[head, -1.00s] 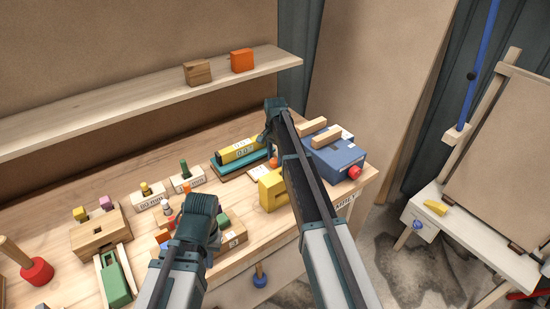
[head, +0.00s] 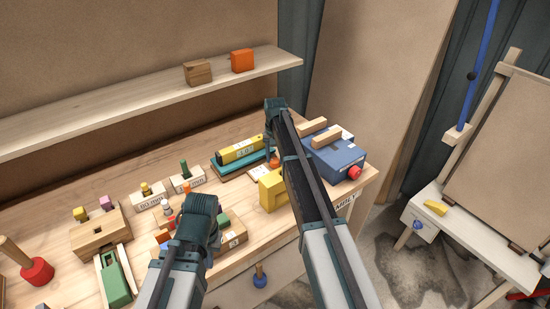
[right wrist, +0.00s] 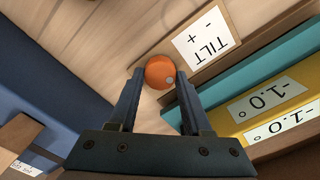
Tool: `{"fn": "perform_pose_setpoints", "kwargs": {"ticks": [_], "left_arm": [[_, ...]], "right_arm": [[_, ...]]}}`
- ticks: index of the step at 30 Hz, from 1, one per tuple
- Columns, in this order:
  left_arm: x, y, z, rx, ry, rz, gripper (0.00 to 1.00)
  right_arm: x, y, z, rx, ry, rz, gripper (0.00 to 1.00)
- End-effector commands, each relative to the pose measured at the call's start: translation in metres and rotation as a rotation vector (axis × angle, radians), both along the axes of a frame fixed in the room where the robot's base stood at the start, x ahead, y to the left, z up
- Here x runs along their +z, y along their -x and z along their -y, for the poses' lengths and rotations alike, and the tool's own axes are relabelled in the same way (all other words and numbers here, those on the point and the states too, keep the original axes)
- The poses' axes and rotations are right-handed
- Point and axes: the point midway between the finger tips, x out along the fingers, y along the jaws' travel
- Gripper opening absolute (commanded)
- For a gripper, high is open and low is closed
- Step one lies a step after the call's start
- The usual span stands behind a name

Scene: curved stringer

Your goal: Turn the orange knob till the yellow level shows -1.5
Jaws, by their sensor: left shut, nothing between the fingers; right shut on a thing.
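The orange knob (right wrist: 159,72) sits between the fingertips of my right gripper (right wrist: 157,80) in the right wrist view, and the gripper is shut on it. A TILT label (right wrist: 206,42) with minus and plus signs is beside the knob. The yellow level (right wrist: 270,100) lies on a teal base (right wrist: 228,84) and its windows read -1.0°. In the head view the yellow level (head: 238,150) is left of my right gripper (head: 272,135), whose fingers are hidden by the arm. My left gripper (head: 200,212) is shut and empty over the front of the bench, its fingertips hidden.
A blue box (head: 335,155) with a red knob (head: 355,173) stands right of my right arm. A yellow block (head: 271,188) is close to that arm's left side. Several wooden blocks and gauges stand at the left of the bench (head: 130,178). A shelf (head: 130,103) runs behind.

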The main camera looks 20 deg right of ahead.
Motion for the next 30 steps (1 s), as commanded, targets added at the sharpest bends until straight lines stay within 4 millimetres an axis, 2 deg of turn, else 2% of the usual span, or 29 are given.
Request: {"fn": "perform_pose_setpoints", "kwargs": {"ticks": [6,15,30], "left_arm": [[0.0,0.0,0.0,0.0,0.0,0.0,0.0],[0.0,0.0,0.0,0.0,0.0,0.0,0.0],[0.0,0.0,0.0,0.0,0.0,0.0,0.0]], "right_arm": [[0.0,-0.0002,-0.0004,0.183,0.0,0.0,0.0],[0.0,-0.0002,-0.0007,0.367,0.0,0.0,0.0],[0.0,-0.0001,-0.0008,0.464,0.0,0.0,0.0]]}}
